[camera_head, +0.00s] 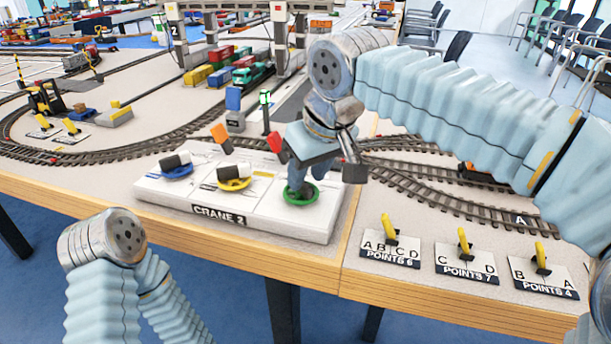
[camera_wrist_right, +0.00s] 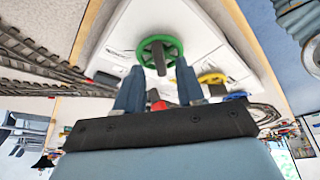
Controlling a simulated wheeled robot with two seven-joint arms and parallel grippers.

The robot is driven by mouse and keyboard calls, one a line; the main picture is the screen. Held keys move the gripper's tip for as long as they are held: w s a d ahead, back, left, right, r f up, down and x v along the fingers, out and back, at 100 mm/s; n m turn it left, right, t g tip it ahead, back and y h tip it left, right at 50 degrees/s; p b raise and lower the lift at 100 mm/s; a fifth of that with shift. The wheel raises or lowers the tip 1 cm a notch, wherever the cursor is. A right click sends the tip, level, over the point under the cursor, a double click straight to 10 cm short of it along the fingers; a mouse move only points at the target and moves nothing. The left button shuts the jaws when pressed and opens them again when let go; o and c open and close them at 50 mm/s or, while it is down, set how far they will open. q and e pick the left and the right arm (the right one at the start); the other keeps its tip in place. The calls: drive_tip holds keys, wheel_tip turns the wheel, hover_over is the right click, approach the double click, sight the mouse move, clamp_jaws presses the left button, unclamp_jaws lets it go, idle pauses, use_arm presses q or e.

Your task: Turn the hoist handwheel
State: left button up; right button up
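The Crane 2 control panel (camera_head: 265,222) is a white slab at the table's front edge with three handwheels in a row: blue (camera_head: 177,172), yellow (camera_head: 234,184) and green (camera_head: 300,201). I cannot read which one is labelled hoist. My right gripper (camera_head: 299,186) points down at the green wheel, hiding part of it. In the right wrist view, the green wheel (camera_wrist_right: 160,50) has a grey handle across its middle. My right fingers (camera_wrist_right: 160,68) are apart, one towards each side of that handle, with nothing visibly clamped. Contact cannot be told. My left gripper is out of view.
Orange (camera_head: 222,138) and red (camera_head: 277,143) upright pieces stand behind the wheels. Points levers (camera_head: 463,242) stand right of the panel. Tracks (camera_head: 120,153), a signal (camera_head: 265,105) and a gantry crane leg (camera_head: 280,40) lie behind. My left forearm is low in front of the table.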

drive_tip(key=p+v, duration=0.2)
drive_tip(key=v, duration=0.9)
drive_tip(key=shift+s+r, duration=0.2)
drive_tip(key=shift+r, duration=0.1)
drive_tip(key=shift+d, duration=0.1)
